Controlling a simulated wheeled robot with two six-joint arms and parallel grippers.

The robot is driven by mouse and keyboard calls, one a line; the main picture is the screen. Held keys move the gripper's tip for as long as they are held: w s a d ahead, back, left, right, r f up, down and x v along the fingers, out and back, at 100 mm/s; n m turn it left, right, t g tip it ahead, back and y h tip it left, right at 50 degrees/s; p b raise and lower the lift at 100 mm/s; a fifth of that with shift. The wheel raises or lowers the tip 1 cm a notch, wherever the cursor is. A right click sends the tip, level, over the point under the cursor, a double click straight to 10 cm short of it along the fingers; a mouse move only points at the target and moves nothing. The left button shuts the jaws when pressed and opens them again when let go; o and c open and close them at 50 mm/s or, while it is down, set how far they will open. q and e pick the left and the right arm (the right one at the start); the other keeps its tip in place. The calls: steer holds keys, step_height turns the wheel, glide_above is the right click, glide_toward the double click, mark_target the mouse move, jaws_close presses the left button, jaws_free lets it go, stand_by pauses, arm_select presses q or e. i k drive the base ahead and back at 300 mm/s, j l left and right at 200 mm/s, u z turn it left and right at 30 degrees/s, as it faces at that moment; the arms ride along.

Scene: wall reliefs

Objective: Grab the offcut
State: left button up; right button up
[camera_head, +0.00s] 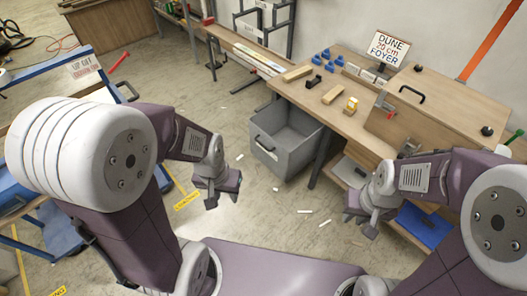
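Several pieces could be the offcut, and I cannot tell which one is meant. A wooden block (297,73) and a second small wooden piece (333,93) lie on the workbench (335,120). Small white scraps (304,211) lie on the floor. My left gripper (223,196) hangs over the floor left of the grey bin, with its fingers apart and nothing between them. My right gripper (360,222) is low in front of the workbench, its fingers apart and empty. Neither touches any of these pieces.
A grey bin (289,159) stands on the floor at the bench's left end. Blue blocks (327,56), a yellow-and-white item (351,105) and a sign (388,48) are on the bench. A wooden cabinet (440,110) stands at right. Floor between my arms is mostly clear.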

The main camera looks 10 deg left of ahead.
mark_target(338, 91)
steer(key=i+l+u, duration=0.1)
steer(key=i, duration=0.35)
steer(key=i+l, duration=0.3)
steer(key=i, duration=0.15)
steer(key=i+l+u, duration=0.15)
steer(key=i, duration=0.3)
steer(key=i+l, duration=0.35)
steer(key=i+u, duration=0.05)
steer(key=i, duration=0.05)
